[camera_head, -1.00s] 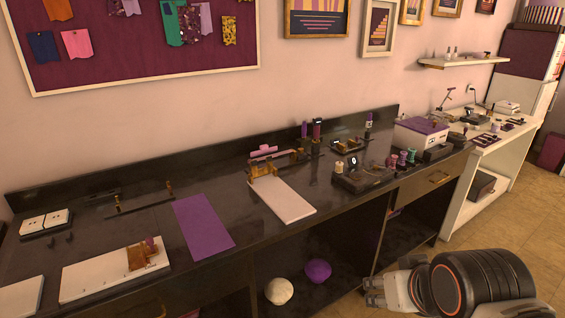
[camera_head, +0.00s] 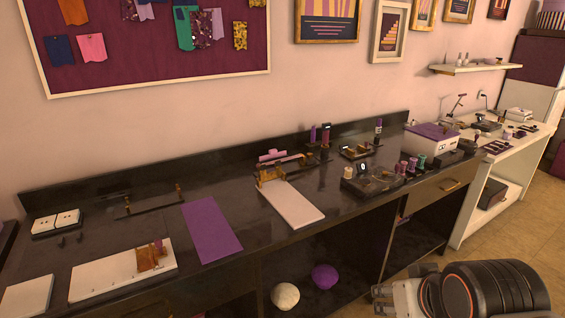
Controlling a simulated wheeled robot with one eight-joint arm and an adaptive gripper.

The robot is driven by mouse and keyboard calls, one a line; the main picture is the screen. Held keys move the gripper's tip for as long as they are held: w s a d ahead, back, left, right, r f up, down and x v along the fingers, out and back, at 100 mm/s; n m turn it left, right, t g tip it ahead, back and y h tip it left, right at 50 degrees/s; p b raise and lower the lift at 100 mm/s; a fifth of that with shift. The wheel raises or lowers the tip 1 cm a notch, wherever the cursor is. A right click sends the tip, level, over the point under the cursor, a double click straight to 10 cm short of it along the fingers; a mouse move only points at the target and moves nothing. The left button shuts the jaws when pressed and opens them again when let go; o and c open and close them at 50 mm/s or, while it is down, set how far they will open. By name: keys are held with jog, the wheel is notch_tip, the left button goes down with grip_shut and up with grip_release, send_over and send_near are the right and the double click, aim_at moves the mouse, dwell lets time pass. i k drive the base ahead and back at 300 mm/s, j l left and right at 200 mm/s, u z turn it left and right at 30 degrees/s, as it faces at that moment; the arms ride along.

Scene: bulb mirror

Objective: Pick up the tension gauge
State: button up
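I cannot pick out the tension gauge for certain at this size. A dark boxy device (camera_head: 371,184) with a small upright part and a light knob stands on the right half of the black counter (camera_head: 335,195); I cannot tell whether it is the gauge. My gripper (camera_head: 380,299) is at the lower right, in front of the counter and apart from everything on it. Its two fingertips look spread with nothing between them.
A purple mat (camera_head: 212,230), a white board with a brass fitting (camera_head: 110,277) and a white slab (camera_head: 290,204) lie on the counter. Several small spools (camera_head: 412,165) and a purple-lidded box (camera_head: 431,139) are at its right. Two balls (camera_head: 285,296) sit on the shelf below.

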aim_at(326, 127)
jog(key=i+j, duration=0.15)
jog(key=i, duration=0.35)
jog(key=i+j+z, duration=0.15)
jog(key=i, duration=0.4)
jog(key=i+j, duration=0.25)
jog(key=i, duration=0.25)
jog(key=z, duration=0.05)
